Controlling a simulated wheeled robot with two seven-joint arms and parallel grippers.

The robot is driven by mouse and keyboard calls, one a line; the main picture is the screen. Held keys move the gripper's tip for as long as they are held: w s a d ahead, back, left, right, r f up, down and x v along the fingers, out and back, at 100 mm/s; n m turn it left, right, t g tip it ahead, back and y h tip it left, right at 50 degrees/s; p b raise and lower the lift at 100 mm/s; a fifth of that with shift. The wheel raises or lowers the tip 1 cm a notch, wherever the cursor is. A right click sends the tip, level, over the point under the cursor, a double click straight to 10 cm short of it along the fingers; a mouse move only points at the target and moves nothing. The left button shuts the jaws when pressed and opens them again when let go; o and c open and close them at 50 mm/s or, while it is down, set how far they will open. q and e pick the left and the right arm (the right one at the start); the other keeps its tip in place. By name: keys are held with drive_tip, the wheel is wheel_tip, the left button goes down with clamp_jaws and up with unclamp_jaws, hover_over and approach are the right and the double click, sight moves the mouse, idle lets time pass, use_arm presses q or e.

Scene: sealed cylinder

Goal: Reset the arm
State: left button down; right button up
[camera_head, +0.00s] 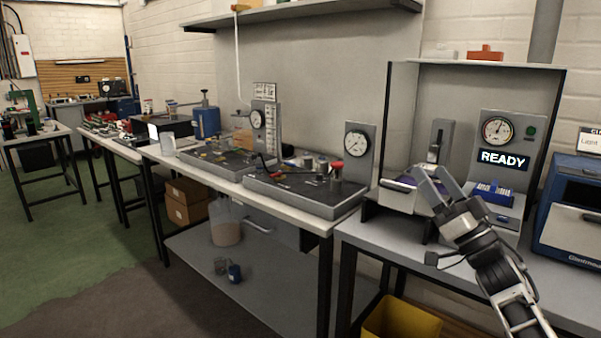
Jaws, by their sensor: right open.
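My right gripper (433,183) is open, its two grey fingers pointing up and to the left. It is in front of the test station (515,140) on the right, over the front of its bench. The fingers overlap a pale tray-like part (398,196) in the picture; I cannot tell whether they touch it. No object shows between the fingers. My right arm comes in from the lower right. The station has a round gauge, a green lamp and a display (503,160) reading READY. A blue part (493,193) sits below the display. My left gripper is not in view.
Left of the station, a long bench (325,225) holds two dark trays with gauges (358,141) and small parts. A blue machine (570,215) stands at the far right. A yellow bin (400,320) is under the bench. The floor at the left is open.

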drive_tip(key=w+d+f+m+h, duration=0.3)
drive_tip(key=w+d+f+h, duration=0.4)
drive_tip(key=h, duration=0.6)
wheel_tip(320, 180, down, 9)
drive_tip(key=s+d+n+g+h, duration=0.2)
drive_tip(key=n+g, duration=0.1)
drive_tip(key=g, duration=0.3)
drive_tip(key=s+a+f+g+y, duration=0.2)
drive_tip(key=s+a+f, duration=0.4)
drive_tip(key=s+f, duration=0.35)
drive_tip(key=s+a+f+g+y, duration=0.1)
drive_tip(key=s+a+f, duration=0.5)
drive_tip(key=s+f, duration=0.3)
drive_tip(key=s+a+f+g+y, duration=0.1)
drive_tip(key=s+a+f, duration=0.1)
drive_tip(key=s, duration=0.7)
drive_tip(key=s+a+f+g, duration=0.2)
drive_tip(key=s+a, duration=0.3)
drive_tip(key=s, duration=0.4)
drive_tip(key=shift+s+f+y, duration=0.35)
drive_tip(key=shift+f+y, duration=0.05)
drive_tip(key=shift+f, duration=0.35)
